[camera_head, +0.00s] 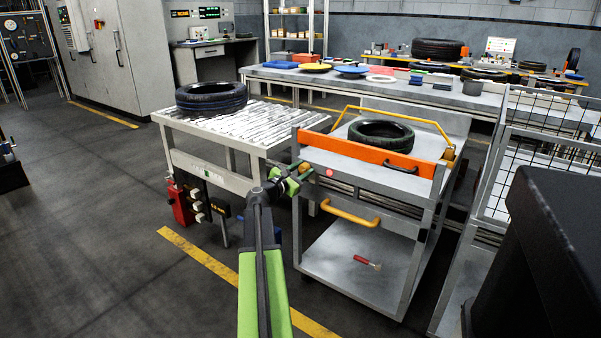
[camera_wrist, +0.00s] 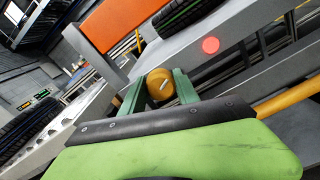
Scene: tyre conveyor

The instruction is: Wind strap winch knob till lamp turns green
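The winch knob (camera_wrist: 158,86) is a round amber knob with a white mark on its face, at the cart's front corner. My gripper (camera_wrist: 161,80) has its green fingers on either side of the knob, seemingly touching it; the fingertips' far ends are partly hidden. In the head view my gripper (camera_head: 295,175) is at the cart's near left corner. The lamp (camera_wrist: 210,45) glows red on the grey front rail, right of the knob; it also shows red in the head view (camera_head: 329,172). The orange strap or band (camera_head: 365,155) runs across the cart top, before a tyre (camera_head: 381,134).
A conveyor (camera_head: 205,125) with another tyre (camera_head: 211,97) stands left of the cart. The cart has a yellow drawer handle (camera_head: 350,212) and a red-handled tool (camera_head: 368,262) on its lower shelf. A mesh frame (camera_head: 540,140) stands at right.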

